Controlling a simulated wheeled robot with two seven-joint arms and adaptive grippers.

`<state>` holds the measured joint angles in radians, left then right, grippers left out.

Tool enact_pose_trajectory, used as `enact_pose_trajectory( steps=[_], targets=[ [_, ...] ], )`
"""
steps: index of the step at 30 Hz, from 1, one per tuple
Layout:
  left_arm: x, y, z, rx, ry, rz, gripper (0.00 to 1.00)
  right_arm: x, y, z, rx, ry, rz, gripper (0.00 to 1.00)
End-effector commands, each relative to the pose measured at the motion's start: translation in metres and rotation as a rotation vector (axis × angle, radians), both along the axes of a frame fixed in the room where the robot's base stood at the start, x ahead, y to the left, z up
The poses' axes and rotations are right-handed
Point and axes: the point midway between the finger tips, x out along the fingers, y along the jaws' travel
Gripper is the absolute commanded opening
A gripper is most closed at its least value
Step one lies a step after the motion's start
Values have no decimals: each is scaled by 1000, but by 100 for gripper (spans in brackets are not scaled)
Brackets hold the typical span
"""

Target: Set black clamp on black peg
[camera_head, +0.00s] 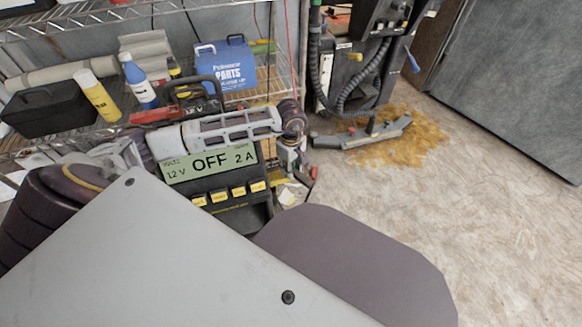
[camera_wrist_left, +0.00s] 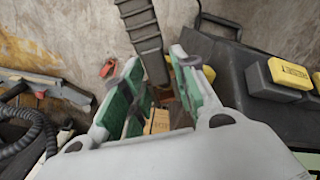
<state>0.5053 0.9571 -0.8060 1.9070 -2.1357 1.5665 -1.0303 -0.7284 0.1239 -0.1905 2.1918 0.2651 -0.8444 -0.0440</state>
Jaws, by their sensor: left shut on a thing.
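My left arm crosses in front of the charger (camera_head: 235,212), whose display reads OFF, 12 V, 2 A. My left gripper (camera_head: 292,172) is just right of the charger, small and partly covered by its own wrist. In the left wrist view, its green-padded fingers (camera_wrist_left: 152,95) are closed around a dark ribbed piece (camera_wrist_left: 143,32), which seems to be the black clamp. The ribbed piece sticks out beyond the fingertips. I cannot make out the black peg in either view. My right gripper is not in view.
A wire shelf behind holds a blue parts box (camera_head: 224,64), a yellow bottle (camera_head: 98,95), a blue-and-white bottle (camera_head: 140,82) and a black case (camera_head: 48,108). A dark hosed machine (camera_head: 365,60) stands behind right, by a yellow-brown floor stain (camera_head: 420,140). The right floor is clear.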

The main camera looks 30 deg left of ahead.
Motion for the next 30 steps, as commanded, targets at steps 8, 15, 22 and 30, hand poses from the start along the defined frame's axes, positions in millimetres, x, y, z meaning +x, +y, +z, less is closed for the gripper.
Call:
enact_pose_trajectory(
  steps=[8, 15, 22, 30],
  targets=[
    [0, 0, -4, 0, -1, 0, 0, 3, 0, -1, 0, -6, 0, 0],
    [0, 0, -7, 0, -1, 1, 0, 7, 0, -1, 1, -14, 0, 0],
    [0, 0, -10, 0, -1, 0, 0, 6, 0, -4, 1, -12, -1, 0],
    [0, 0, -14, 0, -1, 0, 0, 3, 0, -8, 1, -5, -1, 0]
  ],
)
